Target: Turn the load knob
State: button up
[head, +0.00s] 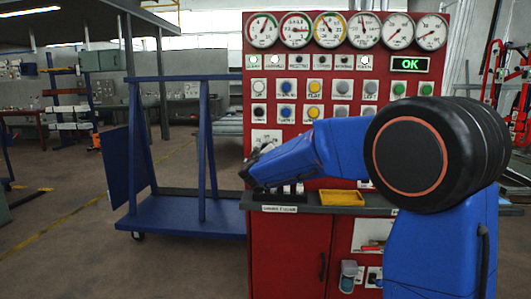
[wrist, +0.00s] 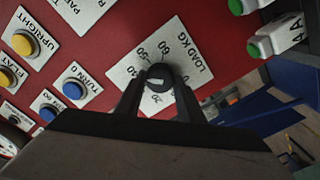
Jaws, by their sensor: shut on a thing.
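The load knob (wrist: 159,77) is a small black dial with a light pointer mark, on a white plate (wrist: 177,45) printed LOAD KG with a number scale. In the wrist view my gripper (wrist: 158,92) has its two dark fingers on either side of the knob, shut on it. In the head view my gripper (head: 251,163) reaches the red panel beside the white load plate (head: 266,138). The arm and gripper hide part of the plate there, and the knob's exact setting is hard to read.
The red panel (head: 290,235) carries gauges (head: 328,28), several buttons and a green OK display (head: 410,64). A shelf below holds a yellow tray (head: 341,198). A blue cart (head: 180,213) stands left. In the wrist view, blue buttons (wrist: 73,90) and green-tipped parts (wrist: 254,50) flank the knob.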

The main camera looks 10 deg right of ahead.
jog(key=shift+f, duration=0.15)
jog(key=o, duration=1)
jog(key=v, duration=1.7)
jog(key=shift+s, duration=0.2)
